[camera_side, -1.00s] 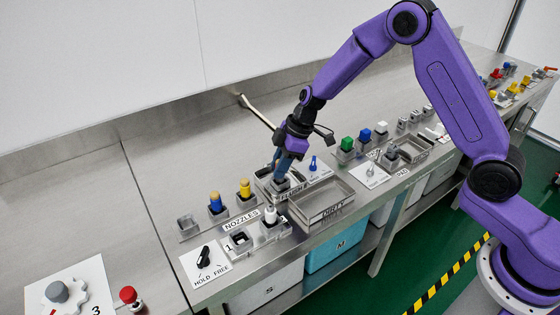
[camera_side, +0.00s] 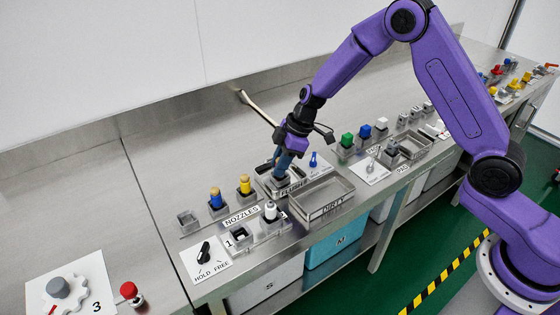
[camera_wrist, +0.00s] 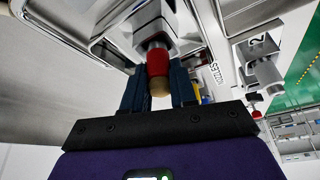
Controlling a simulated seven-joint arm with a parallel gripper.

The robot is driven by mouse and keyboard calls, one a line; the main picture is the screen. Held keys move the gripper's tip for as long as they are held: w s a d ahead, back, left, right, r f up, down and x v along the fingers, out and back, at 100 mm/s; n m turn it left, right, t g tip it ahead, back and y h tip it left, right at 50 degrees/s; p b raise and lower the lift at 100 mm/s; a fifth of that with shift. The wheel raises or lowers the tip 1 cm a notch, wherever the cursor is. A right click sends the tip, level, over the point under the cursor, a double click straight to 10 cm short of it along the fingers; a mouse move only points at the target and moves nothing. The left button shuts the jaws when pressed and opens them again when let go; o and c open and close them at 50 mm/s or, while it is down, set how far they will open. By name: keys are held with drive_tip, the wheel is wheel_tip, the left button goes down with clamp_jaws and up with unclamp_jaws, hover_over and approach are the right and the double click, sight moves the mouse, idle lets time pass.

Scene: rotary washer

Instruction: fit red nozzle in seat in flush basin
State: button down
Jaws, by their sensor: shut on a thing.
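The red nozzle (camera_wrist: 157,62) is between my two blue fingers in the wrist view, its tan end toward my palm and its grey end at the grey seat (camera_wrist: 152,28). I cannot tell how deep it sits. In the side view my gripper (camera_side: 281,171) points down at the seat (camera_side: 279,182) in the flush basin (camera_side: 259,174). My fingers hide the nozzle there. My gripper is shut on the red nozzle.
The DIRTY tray (camera_side: 318,204) stands right of the basin. A blue nozzle (camera_side: 215,198), a yellow nozzle (camera_side: 245,185) and a white nozzle (camera_side: 271,210) stand in holders at the left.

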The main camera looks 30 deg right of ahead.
drive_tip(key=shift+f, duration=0.2)
drive_tip(key=c, duration=0.8)
unclamp_jaws()
drive_tip(key=v, duration=1.7)
drive_tip(key=s+a+g+h, duration=0.2)
drive_tip(key=s, duration=1.4)
drive_tip(key=shift+m+h, duration=0.4)
drive_tip(key=shift+h, duration=0.5)
drive_tip(key=s+d, duration=0.2)
drive_tip(key=s, duration=0.4)
drive_tip(key=s+d, duration=0.2)
drive_tip(key=s, duration=0.4)
drive_tip(key=s+d+f, duration=0.1)
drive_tip(key=s+d, duration=0.2)
drive_tip(key=s, duration=0.3)
drive_tip(key=shift+s, duration=0.25)
